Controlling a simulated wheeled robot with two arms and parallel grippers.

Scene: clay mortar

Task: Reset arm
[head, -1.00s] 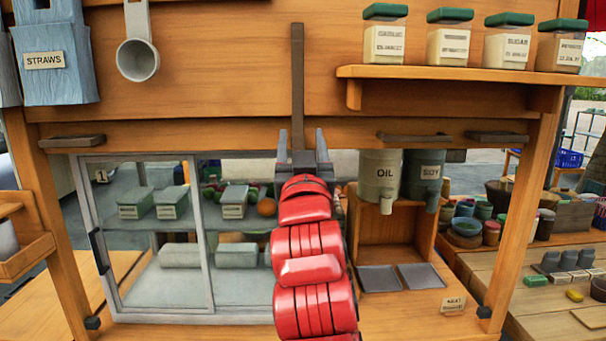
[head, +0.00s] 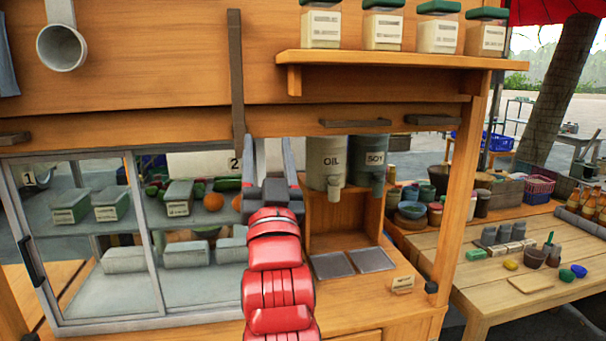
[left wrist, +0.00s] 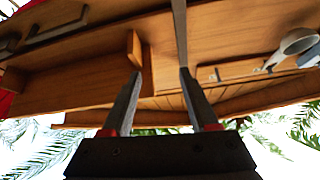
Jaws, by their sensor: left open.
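My left arm is red and rises from the bottom centre of the head view. Its left gripper (head: 270,165) points up in front of the wooden stall, its two dark fingers apart with nothing between them. In the left wrist view the open fingers (left wrist: 158,90) point up toward the stall's wooden front and the underside of a shelf. My right gripper is in neither view.
A glass cabinet (head: 150,260) with lidded boxes stands left of the arm. The oil dispenser (head: 325,160) and soy dispenser (head: 369,158) hang just right of the gripper. A shelf (head: 400,62) with jars is above. A wooden table (head: 500,290) with bowls stands right.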

